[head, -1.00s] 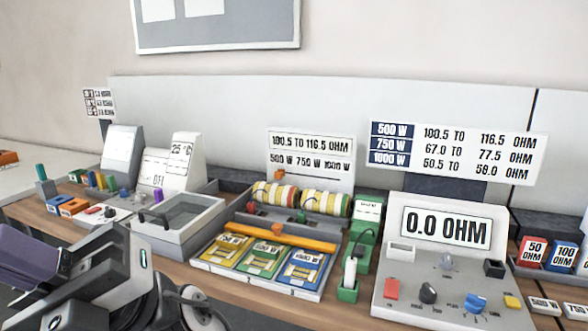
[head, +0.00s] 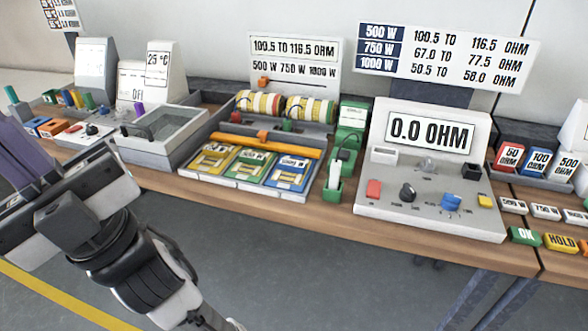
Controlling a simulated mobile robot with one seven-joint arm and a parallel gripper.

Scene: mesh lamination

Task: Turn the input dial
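The ohm meter console (head: 376,222) stands on the bench at right, its screen reading 0.0 OHM. Its sloped panel carries a black dial (head: 407,192), a blue dial (head: 451,202) and a small grey knob (head: 427,164). The labels are too small to read, so I cannot tell which is the input dial. My gripper (head: 20,160) is at the left edge, partly cut off, with purple parts showing. It is far left of the console and touches neither dial. Whether its fingers are open or shut does not show.
A red button (head: 374,189) and a yellow button (head: 485,201) flank the dials. A green holder (head: 334,188) with a white piece stands just left of the console. Left of it is a tray with yellow, green and blue packs (head: 250,172). Floor is free before the bench.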

